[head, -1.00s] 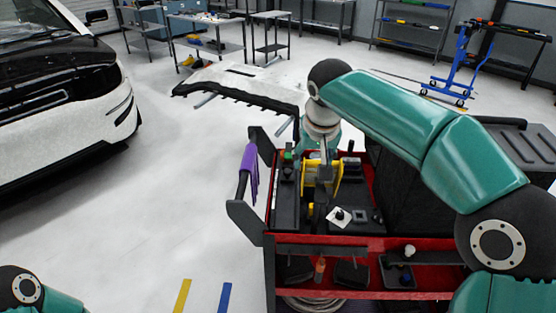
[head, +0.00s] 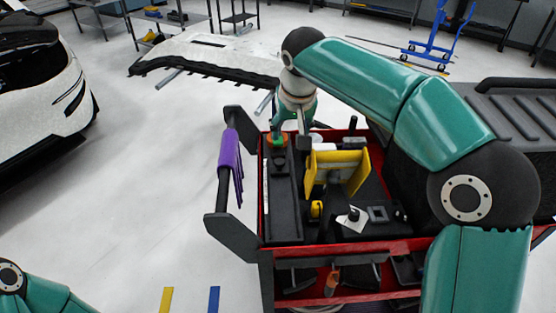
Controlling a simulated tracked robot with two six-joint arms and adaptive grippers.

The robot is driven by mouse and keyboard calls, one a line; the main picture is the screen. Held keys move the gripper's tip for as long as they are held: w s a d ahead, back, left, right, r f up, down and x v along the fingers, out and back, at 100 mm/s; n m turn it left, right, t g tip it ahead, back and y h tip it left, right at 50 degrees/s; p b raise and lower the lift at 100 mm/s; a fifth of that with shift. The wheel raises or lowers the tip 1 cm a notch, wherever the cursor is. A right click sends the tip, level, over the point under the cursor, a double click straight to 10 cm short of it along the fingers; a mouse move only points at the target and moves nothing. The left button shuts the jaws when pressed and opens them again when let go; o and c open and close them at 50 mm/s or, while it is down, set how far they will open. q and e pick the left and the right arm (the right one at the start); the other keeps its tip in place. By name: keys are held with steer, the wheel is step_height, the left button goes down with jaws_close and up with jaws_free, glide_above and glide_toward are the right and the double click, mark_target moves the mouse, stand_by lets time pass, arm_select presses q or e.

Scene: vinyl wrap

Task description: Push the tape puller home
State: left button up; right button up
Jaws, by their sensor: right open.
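My right gripper (head: 304,128) hangs from the wrist over the far left part of the tool cart's top tray. It is open, and its fingertips are small and partly hidden. An orange and green round item (head: 276,140) stands just left of it. Upright yellow panels (head: 353,167) stand to its right and nearer the camera. I cannot tell for sure which item is the tape puller. My left gripper is out of view; only part of my left arm shows at the lower left.
The red and black cart (head: 262,192) holds a long dark tray (head: 283,205), a white piece (head: 352,220) and other small items. A purple cloth (head: 229,165) hangs at its left side. A car (head: 45,85) stands at the far left. The floor between is clear.

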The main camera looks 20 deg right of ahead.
mark_target(280, 161)
steer(key=x, duration=1)
steer(key=a+x, duration=0.1)
steer(key=x, duration=0.4)
steer(key=shift+w+a+f, duration=0.1)
steer(key=shift+w+f, duration=0.2)
steer(key=shift+w, duration=0.05)
jaws_close()
